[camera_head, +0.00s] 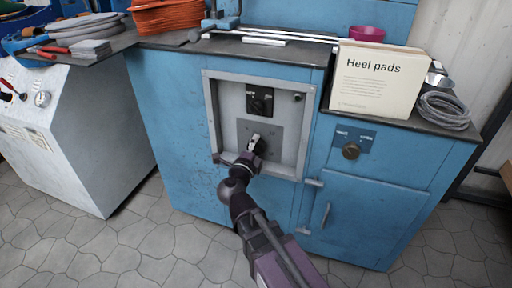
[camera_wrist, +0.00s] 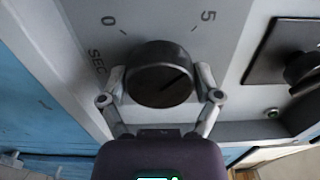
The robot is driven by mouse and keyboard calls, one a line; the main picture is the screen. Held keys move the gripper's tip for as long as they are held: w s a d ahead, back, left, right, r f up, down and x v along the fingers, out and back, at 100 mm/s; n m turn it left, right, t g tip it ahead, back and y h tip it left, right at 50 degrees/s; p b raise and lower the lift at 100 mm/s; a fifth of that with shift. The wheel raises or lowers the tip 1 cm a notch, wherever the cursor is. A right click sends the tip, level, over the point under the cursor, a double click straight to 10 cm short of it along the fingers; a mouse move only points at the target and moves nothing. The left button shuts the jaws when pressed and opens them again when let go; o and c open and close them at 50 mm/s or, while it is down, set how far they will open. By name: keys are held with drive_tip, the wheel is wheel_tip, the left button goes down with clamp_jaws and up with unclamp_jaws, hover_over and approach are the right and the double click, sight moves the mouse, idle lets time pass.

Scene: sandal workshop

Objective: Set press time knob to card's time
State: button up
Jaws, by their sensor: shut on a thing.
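The time knob (camera_wrist: 158,78) is round and black, on a grey plate (camera_wrist: 185,22) marked "0", "5" and "SEC" in the wrist view. My gripper (camera_wrist: 160,84) is shut on the knob, one finger at each side. In the head view my gripper (camera_head: 252,150) is at the lower plate of the press panel and largely hides the knob. The card (camera_head: 375,84) stands upright on the cabinet top and reads "Heel pads". Its smaller lines are too small to read.
A black rotary switch (camera_head: 260,100) sits above the time knob; it also shows in the wrist view (camera_wrist: 305,70). A raised grey frame (camera_head: 211,120) surrounds the panel. Another round knob (camera_head: 351,151) is at the right.

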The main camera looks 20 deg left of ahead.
drive_tip(key=shift+d, duration=0.15)
drive_tip(key=o, duration=0.9)
drive_tip(key=shift+s, duration=0.15)
